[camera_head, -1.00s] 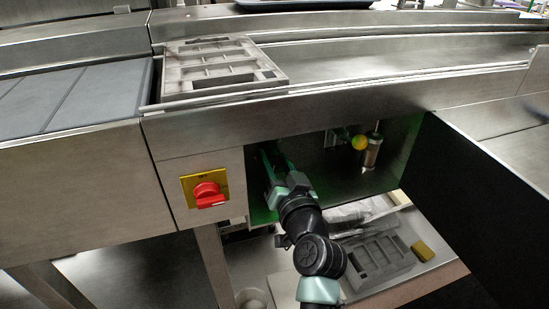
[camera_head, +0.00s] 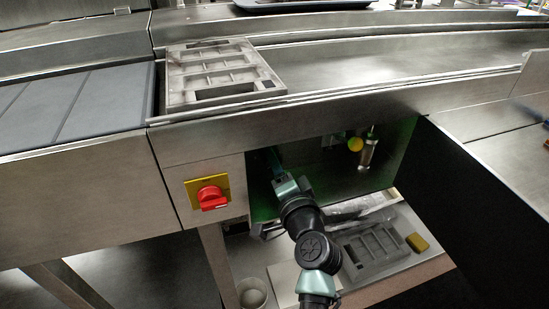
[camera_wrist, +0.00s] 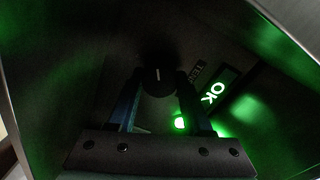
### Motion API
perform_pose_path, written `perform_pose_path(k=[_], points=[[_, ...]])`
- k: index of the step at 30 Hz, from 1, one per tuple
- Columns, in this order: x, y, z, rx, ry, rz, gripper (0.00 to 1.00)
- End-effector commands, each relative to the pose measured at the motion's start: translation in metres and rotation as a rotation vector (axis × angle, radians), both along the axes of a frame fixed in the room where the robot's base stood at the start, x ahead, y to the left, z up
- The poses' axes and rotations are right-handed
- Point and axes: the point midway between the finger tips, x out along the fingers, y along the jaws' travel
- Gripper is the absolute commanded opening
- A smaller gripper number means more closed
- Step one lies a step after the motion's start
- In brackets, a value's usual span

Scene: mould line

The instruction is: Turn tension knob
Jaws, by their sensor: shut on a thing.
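The tension knob (camera_wrist: 158,80) is dark and round with a short pale mark, seen in the wrist view. My gripper (camera_wrist: 160,88) has one finger on each side of it and is shut on it. A small label beside the knob shows only partly readable letters. In the head view my gripper (camera_head: 275,162) reaches into the dark open bay under the conveyor; the knob is hidden there.
A red rotary switch (camera_head: 211,197) on a yellow plate sits left of the bay. A yellow round part (camera_head: 355,144) and a metal cylinder (camera_head: 367,154) are inside at right. A black panel (camera_head: 470,210) bounds the right side. A grey mould (camera_head: 210,72) rests on the conveyor above.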

Motion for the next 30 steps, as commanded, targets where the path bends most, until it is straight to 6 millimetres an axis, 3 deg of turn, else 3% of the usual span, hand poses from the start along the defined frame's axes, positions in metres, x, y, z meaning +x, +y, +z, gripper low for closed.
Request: perform_pose_path(k=[20,21,25,30], points=[[-0.0002,-0.0004,-0.0010,0.058,0.020,0.000,0.00],[-0.0002,-0.0004,-0.0010,0.057,0.019,0.000,0.57],[-0.0001,-0.0003,-0.0007,0.056,0.019,0.000,0.80],[0.0000,-0.0002,-0.0006,0.055,0.019,0.000,0.80]])
